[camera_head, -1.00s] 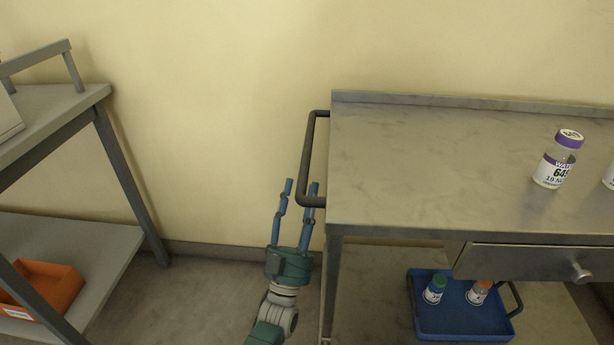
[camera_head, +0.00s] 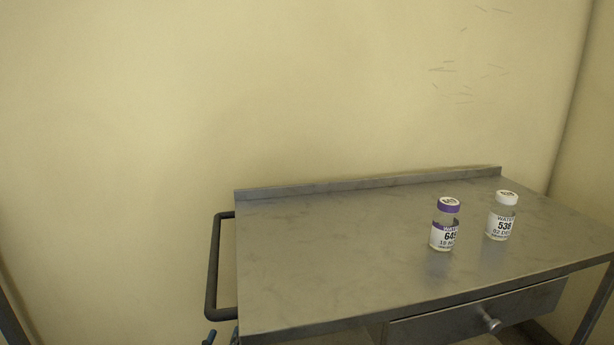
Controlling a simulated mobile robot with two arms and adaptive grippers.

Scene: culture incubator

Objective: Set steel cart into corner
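The steel cart (camera_head: 330,235) stands with its raised back edge along the yellow wall. Its dark handle (camera_head: 213,270) sticks out on the left end. The room corner (camera_head: 572,110) shows at the right, where the back wall meets a side wall; the cart's right end is near that side wall, but whether they touch I cannot tell. A blue fingertip of my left gripper (camera_head: 210,338) shows at the bottom edge, just below the handle. The rest of this gripper is out of frame, so its grip is hidden. My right gripper is not in view.
The cart's drawer (camera_head: 470,318) is shut, with a round knob. A grey frame piece (camera_head: 12,325) shows at the far lower left.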

